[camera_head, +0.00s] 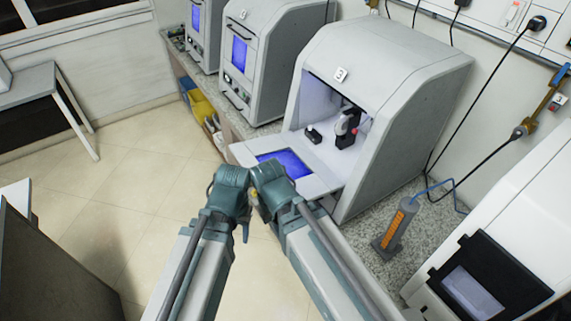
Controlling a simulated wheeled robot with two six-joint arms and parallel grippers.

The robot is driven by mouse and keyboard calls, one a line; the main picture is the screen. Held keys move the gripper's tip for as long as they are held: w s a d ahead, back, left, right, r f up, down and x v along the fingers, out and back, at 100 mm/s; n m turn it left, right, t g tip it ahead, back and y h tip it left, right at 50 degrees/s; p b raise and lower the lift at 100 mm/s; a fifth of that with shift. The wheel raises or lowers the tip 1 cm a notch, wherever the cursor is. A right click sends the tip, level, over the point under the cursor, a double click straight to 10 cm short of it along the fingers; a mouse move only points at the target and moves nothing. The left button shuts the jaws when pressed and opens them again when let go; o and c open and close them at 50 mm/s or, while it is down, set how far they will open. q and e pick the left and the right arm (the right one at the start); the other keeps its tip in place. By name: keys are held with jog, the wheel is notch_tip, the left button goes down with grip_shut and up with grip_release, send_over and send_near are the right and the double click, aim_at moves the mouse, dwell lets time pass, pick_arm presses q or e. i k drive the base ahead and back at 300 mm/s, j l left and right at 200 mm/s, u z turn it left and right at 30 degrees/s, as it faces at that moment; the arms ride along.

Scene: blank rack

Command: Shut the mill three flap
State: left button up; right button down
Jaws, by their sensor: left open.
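The mill three (405,90) is a pale grey rounded cabinet marked 3. Its flap (316,184) hangs open at the front, lowered nearly flat like a shelf, with a blue screen on its upper face. Inside the open chamber, a dark and silver mechanism (346,128) and a small black block (313,136) show. My two arms reach up from the bottom, and their teal joints overlap the near edge of the flap in the picture. Only a small dark part of my left gripper (246,232) shows between the arms, below the flap. My right gripper is hidden.
Two similar closed mills (262,60) stand to the left on the same speckled counter (405,225). An orange-marked cylinder (397,225) stands right of mill three, near a white machine (500,260) with a black-framed window. Cables hang along the wall.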

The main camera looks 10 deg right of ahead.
aim_at(322, 182)
jog(key=i+z, duration=0.15)
jog(key=z, duration=0.2)
jog(key=i+j+z, duration=0.1)
jog(key=z, duration=0.2)
jog(key=j+z, duration=0.3)
jog(key=z, duration=0.25)
jog(key=k+j, duration=0.05)
